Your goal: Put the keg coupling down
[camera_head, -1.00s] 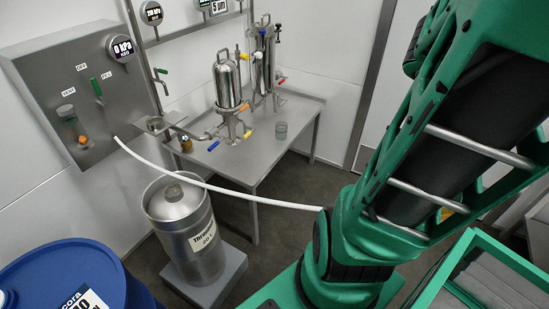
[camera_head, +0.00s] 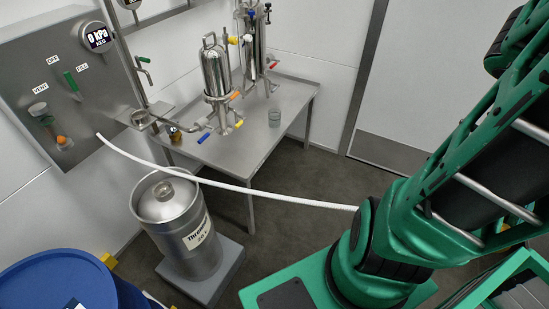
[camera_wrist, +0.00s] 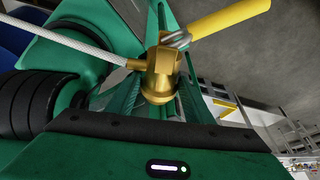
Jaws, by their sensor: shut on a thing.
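The keg coupling (camera_wrist: 158,82) is a brass-coloured fitting with a yellow handle (camera_wrist: 228,17), seen in the wrist view. A white braided hose (camera_wrist: 65,36) runs into its side. My gripper (camera_wrist: 160,98) is shut on the coupling; the fingertips are partly hidden behind it. In the head view, my arm hides the gripper and the coupling. The hose (camera_head: 250,192) crosses that view from the wall panel to my arm. The steel keg (camera_head: 178,230) stands upright on a grey plinth (camera_head: 225,272), well left of my arm.
A steel table (camera_head: 250,148) holds filter housings (camera_head: 216,72) and a glass (camera_head: 275,118). The control panel (camera_head: 60,90), with a gauge reading 0 kPa, is at the left. A blue drum (camera_head: 65,280) stands at the lower left. Floor shows clear right of the table.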

